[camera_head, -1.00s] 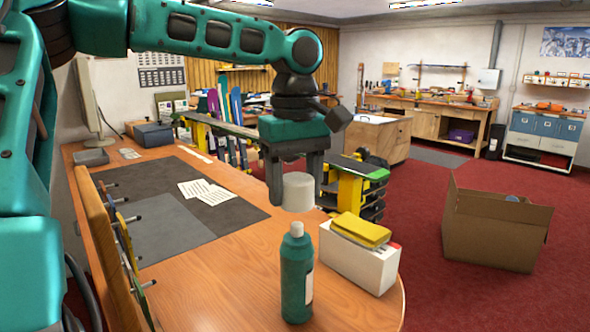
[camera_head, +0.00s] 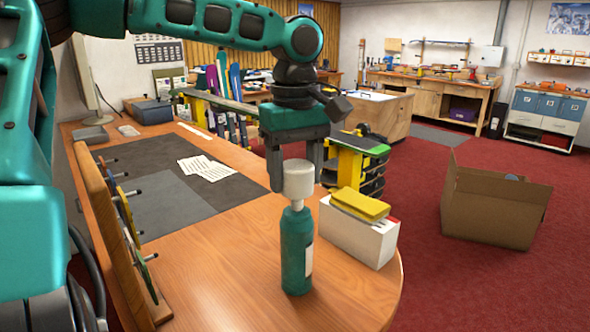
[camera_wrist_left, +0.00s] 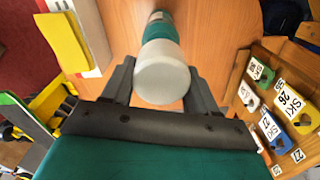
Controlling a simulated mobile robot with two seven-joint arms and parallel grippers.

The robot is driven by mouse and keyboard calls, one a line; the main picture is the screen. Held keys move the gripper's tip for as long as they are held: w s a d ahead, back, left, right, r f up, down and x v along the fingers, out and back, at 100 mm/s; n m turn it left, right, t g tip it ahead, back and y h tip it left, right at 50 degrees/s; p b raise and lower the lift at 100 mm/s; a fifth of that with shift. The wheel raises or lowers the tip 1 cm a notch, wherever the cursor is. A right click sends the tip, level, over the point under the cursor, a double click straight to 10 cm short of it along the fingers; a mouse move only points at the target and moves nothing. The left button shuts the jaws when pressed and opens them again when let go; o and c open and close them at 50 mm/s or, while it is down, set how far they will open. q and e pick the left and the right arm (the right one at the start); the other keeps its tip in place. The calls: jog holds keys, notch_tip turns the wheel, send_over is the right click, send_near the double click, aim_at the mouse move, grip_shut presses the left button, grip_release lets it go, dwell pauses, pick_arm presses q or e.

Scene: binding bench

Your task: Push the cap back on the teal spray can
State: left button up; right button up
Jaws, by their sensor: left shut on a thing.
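The teal spray can (camera_head: 296,250) stands upright on the wooden bench near its rounded end. My left gripper (camera_head: 296,181) is right above it, shut on the white cap (camera_head: 298,180). The cap's lower edge is just above the can's top, with a narrow whitish part of the can showing between the cap and the teal shoulder. In the left wrist view the cap (camera_wrist_left: 162,78) sits between the fingers and hides the can's top; the teal body (camera_wrist_left: 160,30) shows beyond it. I cannot tell whether cap and can touch. My right gripper is not in view.
A white box (camera_head: 352,235) with a yellow cloth-like item (camera_head: 360,204) on it stands close right of the can. A wooden rack with tags (camera_head: 112,235) runs along the bench's left edge. White papers (camera_head: 208,167) lie on the dark mat. Bench surface in front of the can is clear.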

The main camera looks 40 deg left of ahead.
aim_at(295, 192)
pick_arm(q)
jog(key=shift+f, duration=2.05)
dwell(1.9)
jog(key=o, duration=1.2)
jog(key=shift+o, duration=0.2)
jog(key=shift+o, duration=0.8)
jog(key=shift+r, duration=3.5)
